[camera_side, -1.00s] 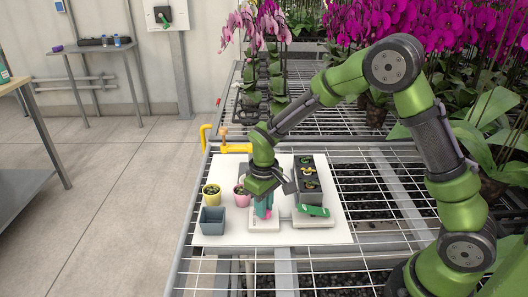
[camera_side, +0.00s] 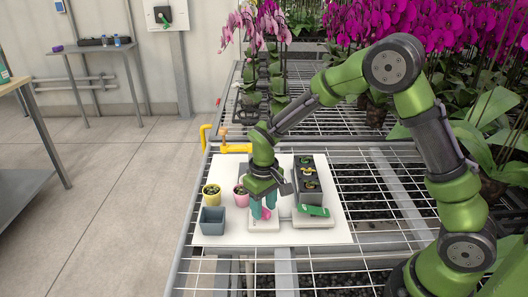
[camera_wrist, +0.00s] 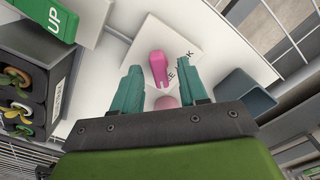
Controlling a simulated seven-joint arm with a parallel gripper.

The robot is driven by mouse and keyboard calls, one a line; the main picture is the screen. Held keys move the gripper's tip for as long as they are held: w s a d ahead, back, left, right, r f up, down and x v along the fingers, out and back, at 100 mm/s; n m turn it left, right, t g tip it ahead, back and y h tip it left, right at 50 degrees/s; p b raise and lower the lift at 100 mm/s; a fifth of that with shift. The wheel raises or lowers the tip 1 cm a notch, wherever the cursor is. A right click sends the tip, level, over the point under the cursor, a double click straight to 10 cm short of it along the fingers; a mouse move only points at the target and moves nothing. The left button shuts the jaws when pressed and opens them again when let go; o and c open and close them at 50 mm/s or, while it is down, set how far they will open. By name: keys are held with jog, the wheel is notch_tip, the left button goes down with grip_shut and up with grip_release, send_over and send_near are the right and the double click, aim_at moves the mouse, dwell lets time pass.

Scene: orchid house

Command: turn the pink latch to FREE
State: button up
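The pink latch (camera_wrist: 157,68) lies on a white plate (camera_wrist: 148,30) in the wrist view, its long handle running up the picture. Dark lettering beside it is partly hidden; "CK" and "EE" can be read. My gripper (camera_wrist: 162,70) has its two teal fingers spread apart, with the handle showing between and just beyond the tips. A rounded pink shape (camera_wrist: 165,102) shows lower between the fingers; I cannot tell if it belongs to the latch. In the side view my gripper (camera_side: 263,214) points down over the plate, with the pink latch (camera_side: 266,212) between its fingers. Contact is not visible.
A green latch (camera_wrist: 45,15) marked UP is on its own plate beside the pink one. A dark rack (camera_side: 308,182) stands behind.

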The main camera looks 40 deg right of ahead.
aim_at(263, 208)
notch_tip(263, 208, up, 17)
dwell(0.7)
jog(key=shift+f, duration=0.1)
jog(key=s+d+r+m+t+y, duration=0.1)
jog(key=s+r+m+t, duration=0.1)
jog(key=s, duration=0.7)
jog(key=s+d+r+m+t+y, duration=0.1)
jog(key=s+r+t, duration=0.1)
jog(key=s+t, duration=0.3)
jog(key=s, duration=0.3)
jog(key=shift+s+d+r+m, duration=0.3)
jog(key=shift+s+d+m, duration=0.05)
jog(key=shift+s+m, duration=0.05)
